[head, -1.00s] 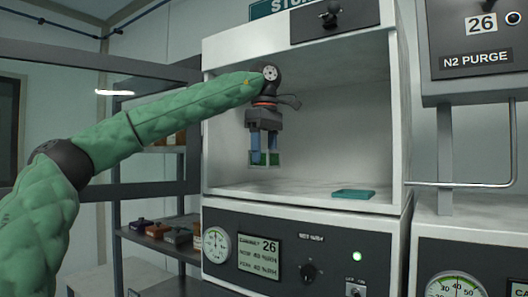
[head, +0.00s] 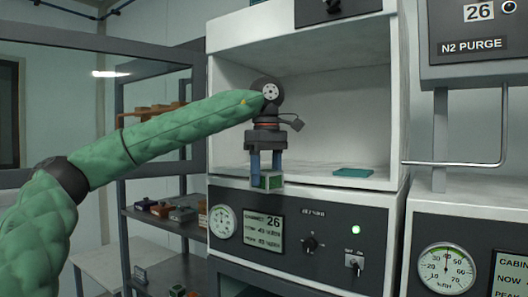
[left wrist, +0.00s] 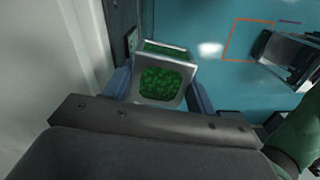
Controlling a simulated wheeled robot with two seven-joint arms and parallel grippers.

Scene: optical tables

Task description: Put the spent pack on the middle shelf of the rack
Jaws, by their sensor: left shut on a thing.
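My left gripper (head: 266,178) is shut on a small pack with a pale frame and green granules (head: 267,181), taken to be the spent pack. In the left wrist view the pack (left wrist: 162,82) sits between the two blue fingers. It hangs at the front edge of the open cabinet, in front of its control panel. The rack (head: 122,190) stands left of the cabinet, behind my arm. Its middle shelf (head: 150,216) carries several small boxes in a row. My right gripper is not in view.
The open cabinet (head: 214,120) holds a flat teal pad (head: 353,172) on its floor. A glass door panel (head: 60,105) stands at the left, beside the rack. A second cabinet with a metal rail (head: 460,164) is at the right. The rack's upper shelf holds orange-brown items (head: 155,110).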

